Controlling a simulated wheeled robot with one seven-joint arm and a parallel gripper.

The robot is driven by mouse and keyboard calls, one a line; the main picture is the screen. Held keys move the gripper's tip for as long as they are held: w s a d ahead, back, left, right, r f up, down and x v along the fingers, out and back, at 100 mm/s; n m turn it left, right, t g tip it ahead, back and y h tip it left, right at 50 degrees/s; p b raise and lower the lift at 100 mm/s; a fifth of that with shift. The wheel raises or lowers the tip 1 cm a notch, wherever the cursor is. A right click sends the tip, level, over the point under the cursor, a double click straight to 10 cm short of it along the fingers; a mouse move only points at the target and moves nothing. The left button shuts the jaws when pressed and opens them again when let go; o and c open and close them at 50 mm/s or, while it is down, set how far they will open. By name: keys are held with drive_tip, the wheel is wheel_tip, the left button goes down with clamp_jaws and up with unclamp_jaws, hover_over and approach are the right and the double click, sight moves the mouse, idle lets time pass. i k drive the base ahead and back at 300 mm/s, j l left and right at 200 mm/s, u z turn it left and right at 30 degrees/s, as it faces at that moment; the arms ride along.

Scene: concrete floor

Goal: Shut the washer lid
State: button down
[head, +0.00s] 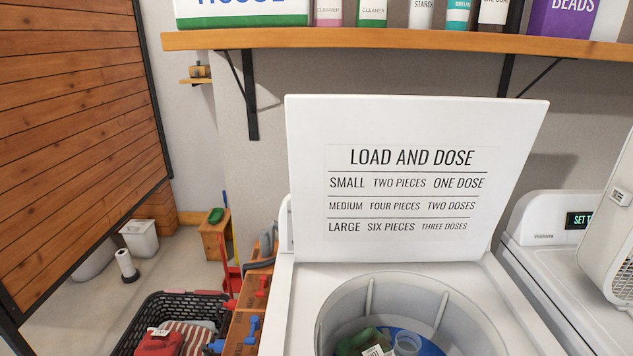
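The washer lid (416,175) is white and stands open, nearly upright at the back of the washer. Its inner face carries a printed dosing chart headed "LOAD AND DOSE". The white washer (301,285) is below it, with its round drum (345,305) open to view. In the drum are a green item (358,341) with a white tag and something blue with a clear round cup or cap (407,343). The washer's front is cut off by the picture's lower edge. My gripper is not in view.
A wooden shelf (400,41) with boxes and bottles runs above the lid. A second white appliance (560,262) with a display stands at right. A slatted wooden panel (75,130) fills the upper left.

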sight(374, 179)
drive_tip(key=i+j, duration=0.15)
drive_tip(key=j, duration=0.2)
drive_tip(key=i+j, duration=0.1)
drive_tip(key=j, duration=0.25)
drive_tip(key=i+j, duration=0.15)
drive_tip(key=j, duration=0.2)
drive_tip(key=i+j, duration=0.15)
drive_tip(key=j, duration=0.2)
drive_tip(key=i+j, duration=0.15)
drive_tip(key=j, duration=0.2)
